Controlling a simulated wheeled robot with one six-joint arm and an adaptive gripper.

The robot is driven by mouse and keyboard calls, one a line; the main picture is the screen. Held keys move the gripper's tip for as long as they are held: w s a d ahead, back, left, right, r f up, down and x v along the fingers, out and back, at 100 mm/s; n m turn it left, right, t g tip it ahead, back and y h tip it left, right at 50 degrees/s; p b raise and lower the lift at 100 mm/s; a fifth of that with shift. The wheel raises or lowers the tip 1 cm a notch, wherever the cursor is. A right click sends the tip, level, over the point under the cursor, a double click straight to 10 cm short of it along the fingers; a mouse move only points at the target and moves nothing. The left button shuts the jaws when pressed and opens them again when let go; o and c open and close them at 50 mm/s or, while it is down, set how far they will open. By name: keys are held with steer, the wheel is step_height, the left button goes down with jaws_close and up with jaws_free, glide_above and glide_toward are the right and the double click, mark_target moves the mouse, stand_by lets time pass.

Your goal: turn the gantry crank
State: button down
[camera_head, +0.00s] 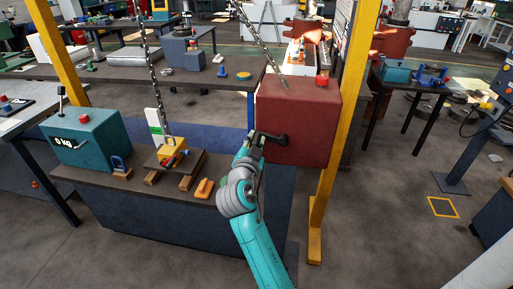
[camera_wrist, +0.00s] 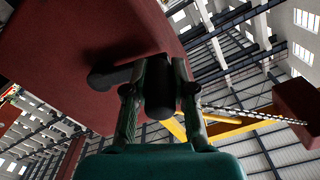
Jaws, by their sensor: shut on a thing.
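The black gantry crank (camera_head: 273,139) sticks out of the front of the dark red box (camera_head: 300,115) at the gantry's right post. In the wrist view the crank's arm (camera_wrist: 108,76) runs along the red box face (camera_wrist: 70,45) to a dark round handle (camera_wrist: 159,95). My gripper (camera_head: 252,142) is at the handle end of the crank, left of the box front. In the wrist view my gripper's fingers (camera_wrist: 158,84) stand on both sides of the handle, shut on it. The fingertips are partly hidden by my wrist in the head view.
Yellow gantry posts (camera_head: 335,140) stand right and left. Chains (camera_head: 150,85) hang down; one reaches a yellow block (camera_head: 172,149) on the dark bench (camera_head: 130,187). A teal box reading 0 kg (camera_head: 86,140) and an orange block (camera_head: 204,188) are on the bench. Floor at right is partly clear.

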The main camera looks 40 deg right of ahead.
steer(key=r+m, duration=0.2)
steer(key=m, duration=0.1)
steer(key=s+d+r+m, duration=0.1)
steer(key=shift+r+m, duration=0.1)
steer(key=shift+m, duration=0.2)
steer(key=shift+s+d+r+m, duration=0.3)
steer(key=shift+s+r+m, duration=0.15)
steer(key=shift+m, duration=0.5)
steer(key=shift+s+d+r+m, duration=0.25)
steer(key=shift+s+r+m, duration=0.2)
steer(key=shift+m, duration=0.5)
steer(key=c, duration=1)
jaws_free()
steer(key=shift+o, duration=0.2)
steer(key=v, duration=1.2)
steer(key=shift+f, duration=0.15)
